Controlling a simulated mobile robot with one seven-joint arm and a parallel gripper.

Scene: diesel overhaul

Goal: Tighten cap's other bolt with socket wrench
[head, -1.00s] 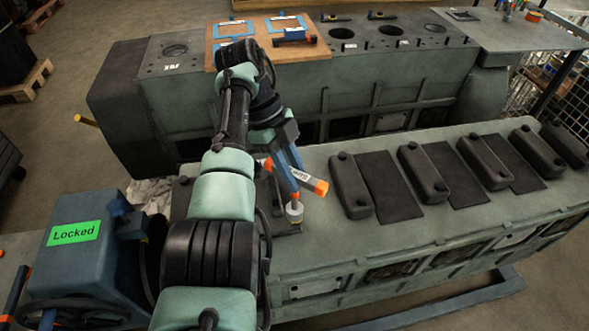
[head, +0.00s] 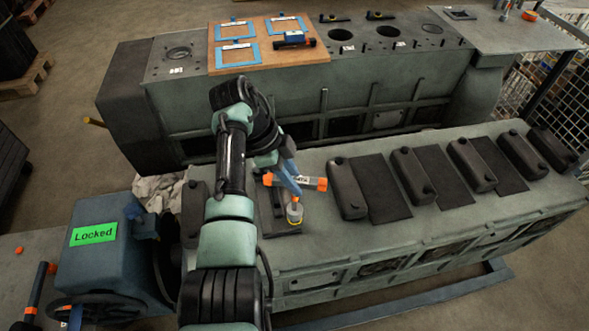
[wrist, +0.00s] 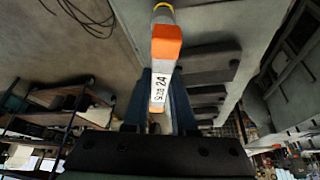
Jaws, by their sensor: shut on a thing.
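My gripper (head: 289,178) has blue fingers shut on the socket wrench (head: 313,184). The wrench has orange ends and a white label; its handle lies nearly level in the head view, pointing right. Its pale socket end (head: 294,213) points down over a dark patch (head: 283,229) at the left part of the green engine block (head: 400,230). In the wrist view the wrench (wrist: 164,60) shows between the fingers, with a label that seems to read 24. The bolt is hidden under the socket. I cannot tell the cap apart from the dark patch, or whether the socket touches the bolt.
Several dark caps (head: 347,187) stand in a row to the right, with flat dark pads between them. A blue unit with a green "Locked" sign (head: 93,234) is at the left. A second block (head: 400,95) behind carries a wooden board (head: 232,60) with blue frames.

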